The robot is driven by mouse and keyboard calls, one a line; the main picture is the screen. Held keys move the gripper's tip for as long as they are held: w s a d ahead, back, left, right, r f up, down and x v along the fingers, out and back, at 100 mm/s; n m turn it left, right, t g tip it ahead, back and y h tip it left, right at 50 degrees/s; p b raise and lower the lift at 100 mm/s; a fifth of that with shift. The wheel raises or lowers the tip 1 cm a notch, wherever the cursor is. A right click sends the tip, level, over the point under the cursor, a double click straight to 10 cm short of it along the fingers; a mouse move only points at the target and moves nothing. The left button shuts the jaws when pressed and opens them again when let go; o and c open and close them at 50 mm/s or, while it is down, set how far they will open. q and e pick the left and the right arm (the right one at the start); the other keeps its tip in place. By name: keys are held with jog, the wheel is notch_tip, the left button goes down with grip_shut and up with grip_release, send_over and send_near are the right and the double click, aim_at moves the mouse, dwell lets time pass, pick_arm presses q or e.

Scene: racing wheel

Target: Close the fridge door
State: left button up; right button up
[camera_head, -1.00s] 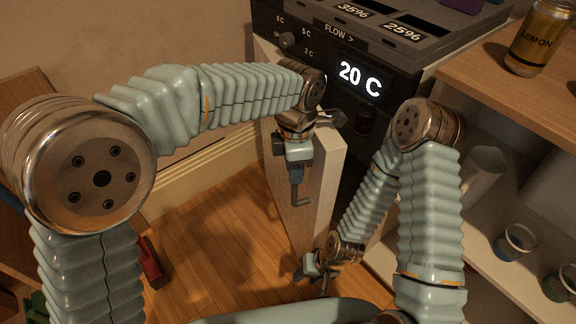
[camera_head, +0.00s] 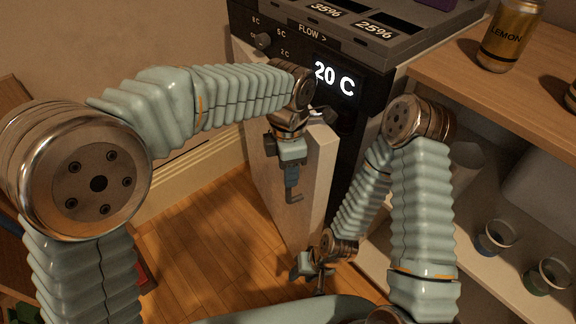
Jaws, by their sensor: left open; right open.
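The dark fridge (camera_head: 350,110) stands at the upper middle, with a lit "20 C" display on its front. Its pale door (camera_head: 316,190) stands open, swung out toward me and seen mostly along its edge. My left gripper (camera_head: 292,185) is open and empty, pointing down in front of the door's left face. I cannot tell whether it touches the door. My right gripper (camera_head: 318,280) is open and low, near the bottom of the door's edge. My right forearm hides part of the fridge front and the space right of the door.
A wooden counter (camera_head: 450,60) with a gold lemon can (camera_head: 510,38) stands at the right. Below it, a pale shelf holds cups (camera_head: 496,237). The wooden floor (camera_head: 200,240) is clear left of the door, up to the wall.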

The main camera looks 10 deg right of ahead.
pick_arm(q)
jog(key=shift+r, duration=0.1)
notch_tip(320, 180, up, 14)
jog(key=p, duration=0.1)
jog(key=shift+f+p, duration=0.2)
jog(key=shift+p, duration=0.1)
